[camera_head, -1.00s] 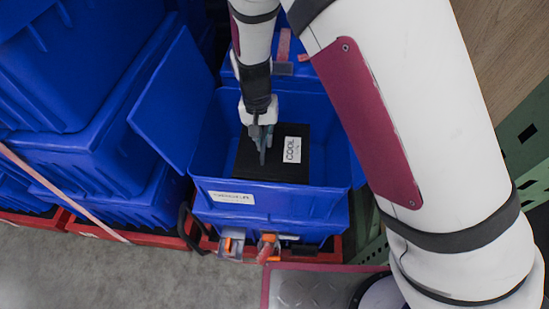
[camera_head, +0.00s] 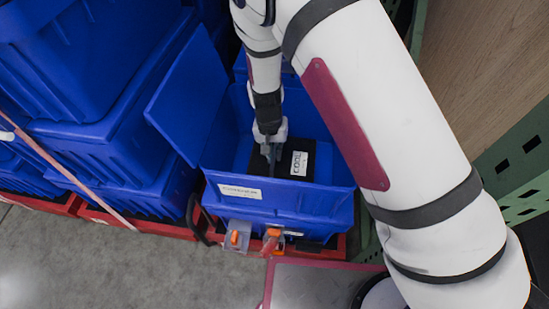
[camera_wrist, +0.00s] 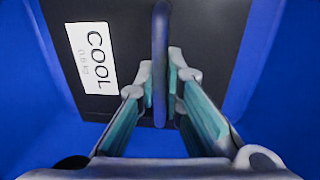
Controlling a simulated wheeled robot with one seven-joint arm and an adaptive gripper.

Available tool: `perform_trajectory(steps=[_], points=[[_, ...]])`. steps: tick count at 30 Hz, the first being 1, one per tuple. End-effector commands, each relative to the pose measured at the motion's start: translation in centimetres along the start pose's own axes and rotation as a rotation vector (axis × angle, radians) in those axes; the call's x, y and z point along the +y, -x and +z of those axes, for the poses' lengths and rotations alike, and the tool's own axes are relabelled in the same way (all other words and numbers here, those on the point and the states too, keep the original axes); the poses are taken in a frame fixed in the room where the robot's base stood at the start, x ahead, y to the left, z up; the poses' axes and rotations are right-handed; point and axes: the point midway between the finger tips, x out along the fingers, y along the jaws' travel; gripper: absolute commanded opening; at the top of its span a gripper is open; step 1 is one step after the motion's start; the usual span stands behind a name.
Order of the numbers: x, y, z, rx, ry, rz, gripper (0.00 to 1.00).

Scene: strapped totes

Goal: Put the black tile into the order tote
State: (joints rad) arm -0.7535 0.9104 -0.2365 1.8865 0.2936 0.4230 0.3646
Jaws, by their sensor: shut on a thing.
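The black tile (camera_head: 284,171) with a white "COOL" label lies inside the open blue tote (camera_head: 305,199), partly hidden by its front wall. My gripper (camera_head: 273,158) reaches down into the tote from above. In the wrist view, my gripper (camera_wrist: 160,85) is shut on the upright dark handle in the middle of the black tile (camera_wrist: 215,40). Blue tote walls (camera_wrist: 35,120) show around the tile. Whether the tile touches the tote floor is hidden.
The tote's open lid flap (camera_head: 190,92) stands up at its left. Stacked blue totes (camera_head: 105,130) fill the left, with a pale strap (camera_head: 62,172). A green perforated frame (camera_head: 515,165) is at the right.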

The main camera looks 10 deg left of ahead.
Motion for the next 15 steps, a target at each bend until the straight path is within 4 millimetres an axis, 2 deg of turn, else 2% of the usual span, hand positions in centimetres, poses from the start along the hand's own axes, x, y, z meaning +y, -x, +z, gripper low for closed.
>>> perform_trajectory(steps=[3,6,15], points=[[-0.1,-1.8,0.0,-0.001,0.000,0.001,0.00],[-0.2,-2.7,0.0,-0.001,0.000,0.001,0.00],[-0.2,-2.8,0.0,0.000,0.000,0.000,0.00]])
